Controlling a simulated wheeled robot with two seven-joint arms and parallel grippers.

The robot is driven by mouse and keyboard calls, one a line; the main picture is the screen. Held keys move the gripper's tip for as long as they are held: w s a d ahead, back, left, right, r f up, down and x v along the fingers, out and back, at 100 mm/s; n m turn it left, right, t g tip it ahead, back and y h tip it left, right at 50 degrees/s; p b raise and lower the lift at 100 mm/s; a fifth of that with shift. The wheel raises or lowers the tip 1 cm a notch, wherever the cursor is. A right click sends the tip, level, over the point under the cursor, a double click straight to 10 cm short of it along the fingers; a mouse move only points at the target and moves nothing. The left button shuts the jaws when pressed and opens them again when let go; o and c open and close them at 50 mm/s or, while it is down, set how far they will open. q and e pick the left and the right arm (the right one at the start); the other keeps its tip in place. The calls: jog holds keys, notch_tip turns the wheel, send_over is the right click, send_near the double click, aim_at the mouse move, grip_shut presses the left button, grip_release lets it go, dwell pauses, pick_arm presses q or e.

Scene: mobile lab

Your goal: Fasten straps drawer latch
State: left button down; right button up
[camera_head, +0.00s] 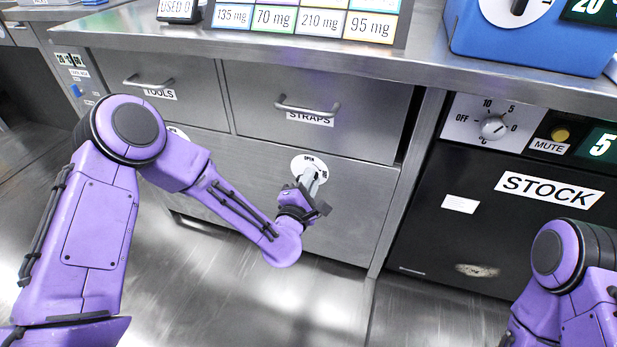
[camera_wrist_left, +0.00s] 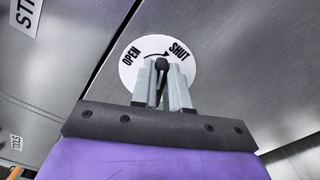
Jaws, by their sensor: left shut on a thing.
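The STRAPS drawer (camera_head: 318,105) has a grey bar handle (camera_head: 307,107) and a label; its front appears closed or nearly so. Below it, on the lower panel, is the latch's round white dial plate (camera_head: 303,163), which also shows in the left wrist view (camera_wrist_left: 132,77) with OPEN, SHUT and a curved arrow. My left gripper (camera_head: 312,182) is at this dial. In the left wrist view its fingers (camera_wrist_left: 162,85) are shut on the dark latch knob (camera_wrist_left: 162,64), which points up between OPEN and SHUT. My right arm shows at the lower right; its gripper is out of view.
The TOOLS drawer (camera_head: 163,88) is to the left, with another white dial partly hidden below it by my left arm. A black STOCK unit (camera_head: 480,225) with a knob stands right. The metal counter (camera_head: 240,38) overhangs the drawers. Floor in front is clear.

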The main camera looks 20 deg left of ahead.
pick_arm(q)
jog(key=m, duration=0.2)
jog(key=f+m+p, duration=0.1)
jog(key=m, duration=0.2)
jog(key=shift+d+m, duration=0.1)
jog(key=shift+m, duration=0.2)
dwell(0.4)
jog(key=c, duration=1.1)
grip_release()
jog(key=s, duration=0.3)
jog(key=s+p, duration=0.1)
jog(key=s, duration=0.3)
jog(key=s+p, duration=0.1)
jog(key=s, duration=0.2)
jog(key=shift+s+a, duration=0.25)
jog(key=shift+s, duration=0.1)
